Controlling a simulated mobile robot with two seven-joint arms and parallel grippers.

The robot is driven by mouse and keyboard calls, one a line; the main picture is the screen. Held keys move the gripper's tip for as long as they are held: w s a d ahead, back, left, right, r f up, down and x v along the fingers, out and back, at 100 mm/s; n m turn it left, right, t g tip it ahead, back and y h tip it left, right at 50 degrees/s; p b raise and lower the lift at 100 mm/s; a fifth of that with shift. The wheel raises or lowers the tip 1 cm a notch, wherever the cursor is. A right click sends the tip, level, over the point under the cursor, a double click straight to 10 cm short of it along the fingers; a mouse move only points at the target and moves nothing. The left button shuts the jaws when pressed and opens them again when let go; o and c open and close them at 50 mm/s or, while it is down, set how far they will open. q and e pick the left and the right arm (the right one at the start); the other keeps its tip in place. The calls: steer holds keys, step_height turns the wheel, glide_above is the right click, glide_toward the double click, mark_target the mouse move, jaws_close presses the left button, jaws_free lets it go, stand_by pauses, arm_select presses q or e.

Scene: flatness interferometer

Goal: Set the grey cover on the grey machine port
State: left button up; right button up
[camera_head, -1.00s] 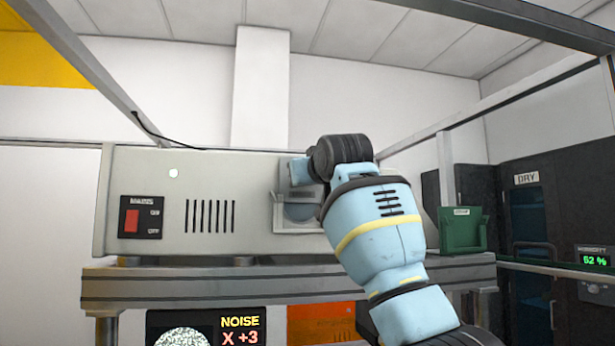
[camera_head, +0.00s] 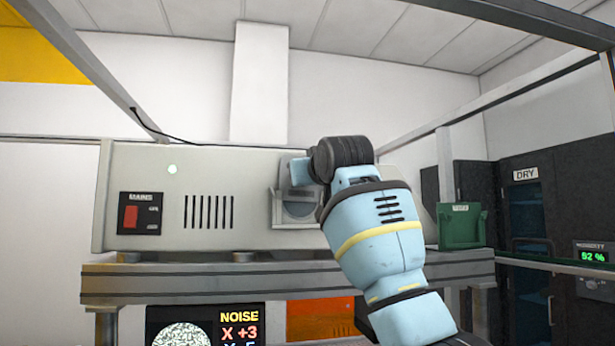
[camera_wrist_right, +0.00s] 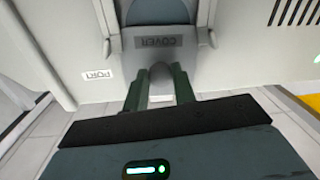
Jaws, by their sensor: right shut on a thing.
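The grey cover (camera_wrist_right: 158,42), with a dark plate marked COVER, shows at the top of the right wrist view. My right gripper (camera_wrist_right: 160,76) is shut on its grey tab, one dark green finger on each side. In the head view my right gripper (camera_head: 300,171) is at the front of the grey machine, and my arm hides part of the cover. The grey machine port (camera_head: 284,223) shows as a square frame around a blue-grey round face. The cover is in front of the port, but I cannot tell whether it is seated. My left gripper is not in view.
The grey machine (camera_head: 255,180) stands on a metal bench (camera_head: 180,287), with a red mains switch (camera_head: 131,217) and vent slots to the left. A green holder (camera_head: 461,228) stands at the right. A PORT label (camera_wrist_right: 97,74) is on the panel beside the cover.

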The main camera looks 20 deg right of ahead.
mark_target(299, 194)
steer(key=shift+w+a+f, duration=0.1)
steer(key=shift+w+f, duration=0.05)
steer(key=shift+f, duration=0.65)
steer(key=shift+w+f, duration=0.1)
steer(key=shift+f, duration=0.7)
steer(key=shift+a, duration=0.15)
steer(key=shift+c, duration=0.4)
steer(key=shift+s, duration=0.1)
steer(key=shift+r, duration=0.3)
steer(key=shift+n+g, duration=0.4)
steer(key=shift+n, duration=0.6)
steer(key=shift+r, duration=0.15)
